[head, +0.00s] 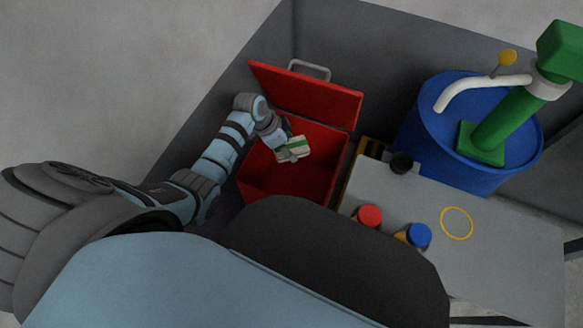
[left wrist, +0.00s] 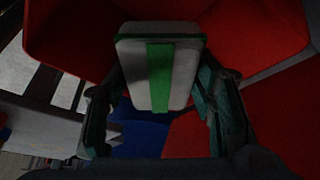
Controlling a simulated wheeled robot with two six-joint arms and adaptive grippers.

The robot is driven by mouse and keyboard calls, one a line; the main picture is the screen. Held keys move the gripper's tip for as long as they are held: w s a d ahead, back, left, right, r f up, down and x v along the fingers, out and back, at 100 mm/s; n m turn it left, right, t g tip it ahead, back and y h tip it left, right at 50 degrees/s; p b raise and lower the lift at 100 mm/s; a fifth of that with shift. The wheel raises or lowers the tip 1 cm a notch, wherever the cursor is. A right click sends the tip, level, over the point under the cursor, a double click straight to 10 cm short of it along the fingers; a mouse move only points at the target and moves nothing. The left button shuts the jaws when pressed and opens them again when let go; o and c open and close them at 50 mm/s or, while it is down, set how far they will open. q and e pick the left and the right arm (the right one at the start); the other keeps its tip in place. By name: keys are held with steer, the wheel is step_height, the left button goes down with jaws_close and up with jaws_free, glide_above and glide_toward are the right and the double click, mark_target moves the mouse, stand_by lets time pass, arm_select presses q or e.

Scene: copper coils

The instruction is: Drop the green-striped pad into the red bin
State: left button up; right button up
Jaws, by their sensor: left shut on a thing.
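The pad (head: 295,147) is pale with a green stripe. It also shows large in the left wrist view (left wrist: 183,75), between the two fingers. My left gripper (head: 287,152) is shut on the pad and holds it over the opening of the red bin. The red bin (head: 262,175) stands open, its lid (head: 310,95) tilted up at the back. Red bin surfaces also show around the pad in the left wrist view (left wrist: 70,40). My right gripper is not in view.
A grey table (head: 500,240) right of the bin holds a red-capped item (head: 369,216), a blue-capped item (head: 418,234), a black knob (head: 401,163) and a yellow ring (head: 457,208). A blue drum (head: 430,140) with a green pump (head: 505,125) stands behind. Grey walls enclose the back.

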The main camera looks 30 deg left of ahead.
arm_select(q)
steer(key=shift+r, duration=0.1)
steer(key=o, duration=1.1)
steer(key=shift+r, duration=0.1)
steer(key=v, duration=1.2)
